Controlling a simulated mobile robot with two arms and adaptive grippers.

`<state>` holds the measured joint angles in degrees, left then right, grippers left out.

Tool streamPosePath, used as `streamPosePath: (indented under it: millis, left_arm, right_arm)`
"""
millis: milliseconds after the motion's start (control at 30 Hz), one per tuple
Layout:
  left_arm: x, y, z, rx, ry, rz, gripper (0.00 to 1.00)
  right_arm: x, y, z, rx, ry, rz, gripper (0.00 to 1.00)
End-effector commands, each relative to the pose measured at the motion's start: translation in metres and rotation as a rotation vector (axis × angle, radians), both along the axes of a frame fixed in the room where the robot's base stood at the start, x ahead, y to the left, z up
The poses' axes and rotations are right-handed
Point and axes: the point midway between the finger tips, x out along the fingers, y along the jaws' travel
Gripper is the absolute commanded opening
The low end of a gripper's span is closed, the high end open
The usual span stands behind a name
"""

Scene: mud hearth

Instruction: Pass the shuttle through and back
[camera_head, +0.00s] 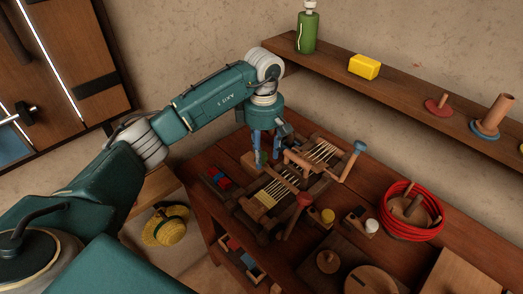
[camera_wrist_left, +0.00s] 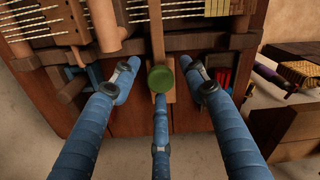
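A small wooden loom (camera_head: 268,196) with pale warp threads (camera_head: 285,182) stands on the brown table. It has a red-topped handle (camera_head: 304,198) and a blue-topped handle (camera_head: 358,147). My left gripper (camera_head: 263,152) points down at the loom's far left side. In the left wrist view, its three blue fingers (camera_wrist_left: 160,82) are spread open around a green round knob (camera_wrist_left: 161,79) on a wooden bar (camera_wrist_left: 157,35). The side fingers look apart from the knob; whether the lower finger touches it I cannot tell. I cannot pick out the shuttle for certain. My right gripper is out of view.
A tray with red and blue pieces (camera_head: 219,179) lies left of the loom. Yellow-topped (camera_head: 327,216) and white-topped (camera_head: 372,226) pieces stand in front. A red coil (camera_head: 412,210) is at right. A wall shelf (camera_head: 395,87) holds a green bottle (camera_head: 307,30) and yellow block (camera_head: 364,67).

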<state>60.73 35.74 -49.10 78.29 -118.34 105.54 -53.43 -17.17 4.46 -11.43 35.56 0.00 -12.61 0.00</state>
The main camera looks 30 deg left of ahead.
Motion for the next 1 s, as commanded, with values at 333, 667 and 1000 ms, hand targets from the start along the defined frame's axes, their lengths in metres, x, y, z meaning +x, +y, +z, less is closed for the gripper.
streamPosePath:
  millis: [333, 667, 1000]
  left_arm:
    - [0.001, 0.001, 0.005, 0.001, -0.004, 0.001, 0.46]
    - [0.002, 0.001, 0.066, 0.003, -0.007, 0.001, 0.46]
    - [0.001, 0.0, 0.116, 0.002, -0.002, 0.001, 0.46]
  right_arm:
    - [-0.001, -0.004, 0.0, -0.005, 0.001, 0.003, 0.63]
    - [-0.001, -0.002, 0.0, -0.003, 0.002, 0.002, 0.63]
    - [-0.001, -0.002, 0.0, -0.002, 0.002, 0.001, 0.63]
